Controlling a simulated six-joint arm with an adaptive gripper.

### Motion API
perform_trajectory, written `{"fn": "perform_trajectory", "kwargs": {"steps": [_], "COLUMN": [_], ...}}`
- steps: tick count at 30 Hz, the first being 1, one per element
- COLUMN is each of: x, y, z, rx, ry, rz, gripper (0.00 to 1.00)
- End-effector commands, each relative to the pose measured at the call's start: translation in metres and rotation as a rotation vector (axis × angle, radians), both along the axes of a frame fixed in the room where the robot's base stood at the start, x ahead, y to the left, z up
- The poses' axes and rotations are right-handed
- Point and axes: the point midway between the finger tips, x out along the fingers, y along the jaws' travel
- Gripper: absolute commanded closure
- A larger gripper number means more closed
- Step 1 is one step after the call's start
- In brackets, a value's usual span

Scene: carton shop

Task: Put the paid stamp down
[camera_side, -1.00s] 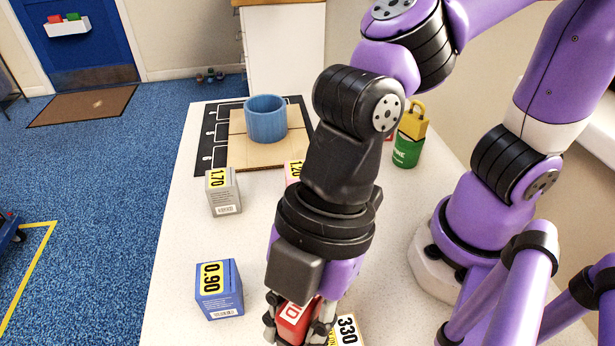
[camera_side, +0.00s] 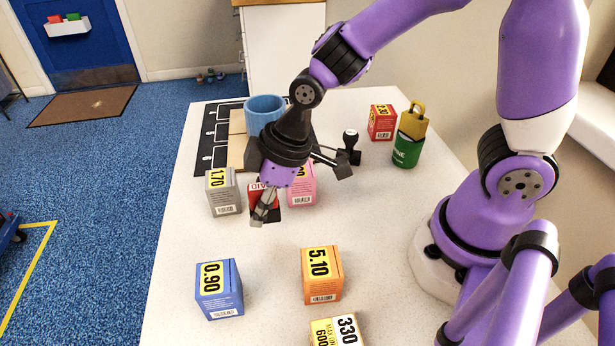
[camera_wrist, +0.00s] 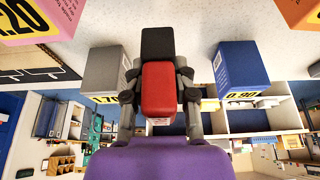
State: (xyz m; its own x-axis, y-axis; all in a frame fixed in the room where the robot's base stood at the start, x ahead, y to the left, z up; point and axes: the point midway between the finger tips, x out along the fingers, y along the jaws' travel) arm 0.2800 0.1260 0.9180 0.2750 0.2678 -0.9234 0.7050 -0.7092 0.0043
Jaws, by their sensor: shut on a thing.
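The paid stamp is a red block with white lettering (camera_side: 257,187), partly hidden by the fingers in the side view. My gripper (camera_side: 266,207) is shut on it, just in front of the gap between the grey and pink cartons. In the wrist view the red stamp body (camera_wrist: 158,88) sits between the fingers, with a black block at its far end. The side view does not clearly show whether the stamp touches the white table (camera_side: 220,275).
A grey carton (camera_side: 222,195) stands left and a pink carton (camera_side: 302,190) right, both close. Blue (camera_side: 218,290) and orange (camera_side: 322,277) cartons stand in front. Behind are a blue mug (camera_side: 265,110), a black-handled stamp (camera_side: 349,147) and a red carton (camera_side: 382,123). The table's right-middle is clear.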

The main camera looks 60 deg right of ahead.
Motion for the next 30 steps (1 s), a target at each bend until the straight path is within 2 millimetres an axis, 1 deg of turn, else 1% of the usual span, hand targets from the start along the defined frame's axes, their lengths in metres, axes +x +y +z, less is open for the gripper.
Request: {"fn": "perform_trajectory", "kwargs": {"steps": [6,8,20,21,22,30], "x": [0.000,0.000,0.000,0.000,0.000,0.000], "y": [-0.001,-0.001,0.000,0.000,0.000,0.000], "z": [-0.032,-0.038,-0.043,-0.043,-0.043,-0.043], "rx": [-0.002,-0.001,0.000,0.000,0.000,0.000], "ry": [0.007,0.006,0.002,0.001,0.001,0.001], "rz": [0.002,0.002,0.002,0.001,0.001,0.001], "gripper": [1.00,1.00,1.00,0.55,0.40,0.40]}}
